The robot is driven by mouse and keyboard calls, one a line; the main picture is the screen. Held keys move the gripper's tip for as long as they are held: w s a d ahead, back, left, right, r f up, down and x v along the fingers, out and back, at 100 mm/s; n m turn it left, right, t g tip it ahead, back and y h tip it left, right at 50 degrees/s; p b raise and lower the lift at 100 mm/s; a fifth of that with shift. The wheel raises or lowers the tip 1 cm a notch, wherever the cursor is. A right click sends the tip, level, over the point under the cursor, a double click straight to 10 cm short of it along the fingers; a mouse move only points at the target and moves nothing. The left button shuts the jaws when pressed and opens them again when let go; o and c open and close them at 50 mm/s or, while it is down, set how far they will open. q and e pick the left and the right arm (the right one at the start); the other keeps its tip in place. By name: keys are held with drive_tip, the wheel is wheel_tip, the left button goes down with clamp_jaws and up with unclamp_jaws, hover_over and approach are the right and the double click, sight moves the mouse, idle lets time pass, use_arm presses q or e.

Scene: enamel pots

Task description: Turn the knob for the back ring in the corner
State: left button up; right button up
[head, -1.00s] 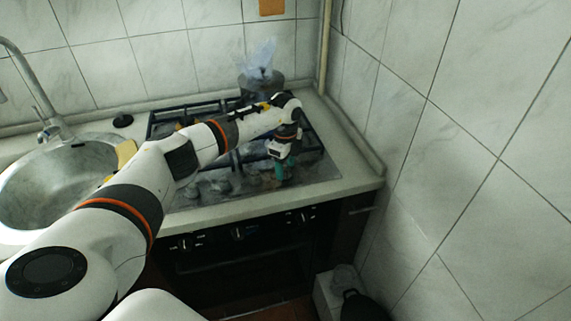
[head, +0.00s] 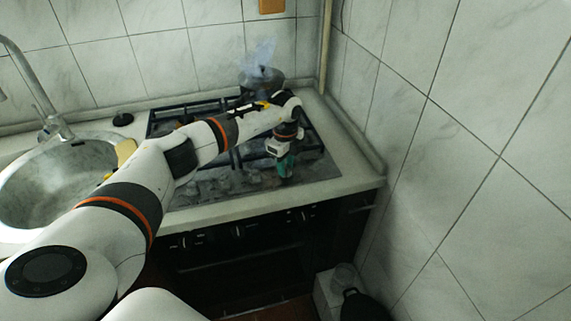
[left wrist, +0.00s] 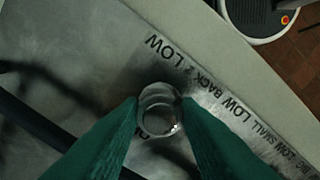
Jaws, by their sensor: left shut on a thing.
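My left gripper (head: 287,169) points down at the front right of the gas hob (head: 320,172). In the left wrist view its green fingers (left wrist: 160,118) are shut on a round metallic knob (left wrist: 158,106), one on each side. Printed words including "LOW" and "BACK" show on the panel beside the knob. The knob's pointer cannot be made out. Other knobs (head: 222,184) stand in a row to the left on the hob's front strip. A dark pot (head: 273,83) stands at the back corner and hides the ring under it. My right gripper is out of view.
A tiled wall (head: 440,130) rises close on the right. A round sink (head: 40,195) with a tap lies to the left. Black pan supports (head: 160,122) cover the hob behind the knobs. The oven front (head: 240,262) is below the counter.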

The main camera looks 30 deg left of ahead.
use_arm(q)
drive_tip(key=m+b, duration=0.1)
drive_tip(key=m, duration=0.3)
drive_tip(key=m+b, duration=0.1)
drive_tip(key=m, duration=0.4)
drive_tip(key=m+b, duration=0.1)
drive_tip(key=m, duration=0.2)
drive_tip(key=shift+m, duration=0.3)
drive_tip(key=m+b, duration=0.1)
drive_tip(key=m, duration=0.3)
drive_tip(key=shift+m, duration=0.3)
drive_tip(key=m+b, duration=0.1)
drive_tip(key=m, duration=0.3)
drive_tip(key=shift+m, duration=0.3)
drive_tip(key=m+b, duration=0.1)
drive_tip(key=m, duration=0.3)
drive_tip(key=m+b, duration=0.1)
drive_tip(key=m, duration=0.3)
drive_tip(key=shift+m, duration=0.4)
drive_tip(key=shift+m+b, duration=0.3)
drive_tip(key=shift+m, duration=1.6)
drive_tip(key=shift+r, duration=0.1)
